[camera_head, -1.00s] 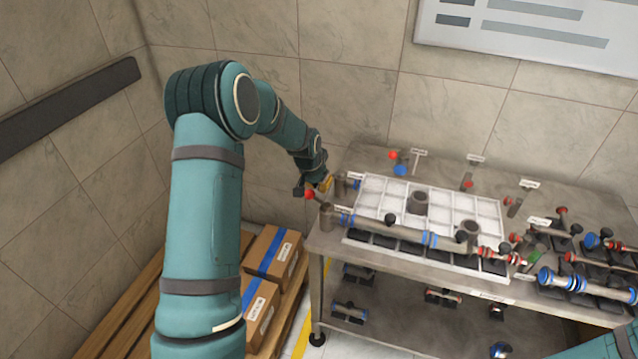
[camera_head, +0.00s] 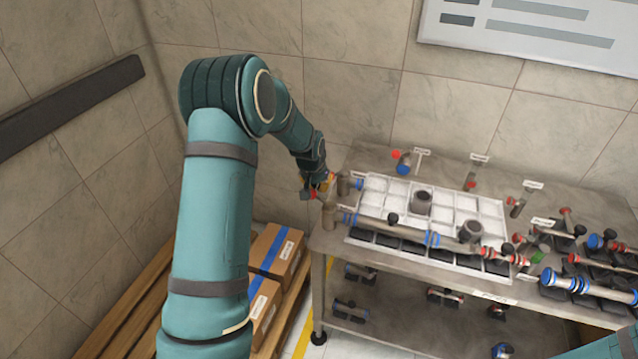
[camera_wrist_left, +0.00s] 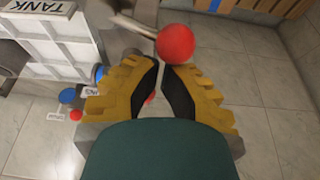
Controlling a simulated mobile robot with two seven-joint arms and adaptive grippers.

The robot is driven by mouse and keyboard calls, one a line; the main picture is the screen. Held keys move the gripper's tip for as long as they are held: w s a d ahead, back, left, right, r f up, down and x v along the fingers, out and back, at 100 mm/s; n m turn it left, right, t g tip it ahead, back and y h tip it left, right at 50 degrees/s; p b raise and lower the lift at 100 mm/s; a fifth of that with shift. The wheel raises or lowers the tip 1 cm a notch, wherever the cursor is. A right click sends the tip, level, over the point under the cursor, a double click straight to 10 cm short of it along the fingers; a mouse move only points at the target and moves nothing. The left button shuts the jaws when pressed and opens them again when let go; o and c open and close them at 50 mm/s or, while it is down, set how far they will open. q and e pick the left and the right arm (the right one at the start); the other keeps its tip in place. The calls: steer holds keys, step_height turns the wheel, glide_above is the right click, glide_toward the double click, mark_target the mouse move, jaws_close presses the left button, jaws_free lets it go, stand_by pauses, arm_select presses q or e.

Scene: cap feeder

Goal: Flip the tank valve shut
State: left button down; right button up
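The tank valve's lever ends in a round red knob (camera_wrist_left: 175,43), which shows large in the left wrist view with its grey metal arm running off to the upper left. A "TANK" label (camera_wrist_left: 42,8) is at the top left there. My left gripper (camera_wrist_left: 161,66) has yellow fingers with black pads. Its fingertips are almost together with nothing held between them, and the knob appears just beyond them. I cannot tell whether they touch it. In the head view the left gripper (camera_head: 316,189) is at the left end of the bench's pipework. My right gripper is out of view.
A steel bench (camera_head: 322,240) carries a white gridded tray (camera_head: 376,187), a long pipe (camera_head: 385,228) and several valves and fittings. Cardboard boxes (camera_head: 290,262) with blue tape sit on a wooden pallet at the lower left. A tiled wall stands behind.

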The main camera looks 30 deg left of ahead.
arm_select(q)
steer(key=n, duration=0.1)
steer(key=s+n, duration=0.1)
steer(key=shift+s+a+n+y+p, duration=0.1)
steer(key=shift+s+n+y+p, duration=0.15)
steer(key=shift+n+y+p, duration=0.15)
steer(key=n, duration=0.1)
steer(key=s+n+y+p, duration=0.1)
steer(key=shift+s+r+n+g, duration=0.1)
steer(key=shift+s+n+g, duration=0.15)
steer(key=shift+n+g, duration=0.15)
steer(key=s+n+p, duration=0.1)
steer(key=n, duration=0.1)
steer(key=shift+s+n+g+y+p, duration=0.2)
steer(key=shift+n+g+y+p, duration=0.1)
steer(key=shift+g+p, duration=0.1)
steer(key=s+n+p, duration=0.1)
steer(key=d+n, duration=0.1)
steer(key=shift+s+n+g+p, duration=0.3)
steer(key=shift+s+g+p, duration=0.1)
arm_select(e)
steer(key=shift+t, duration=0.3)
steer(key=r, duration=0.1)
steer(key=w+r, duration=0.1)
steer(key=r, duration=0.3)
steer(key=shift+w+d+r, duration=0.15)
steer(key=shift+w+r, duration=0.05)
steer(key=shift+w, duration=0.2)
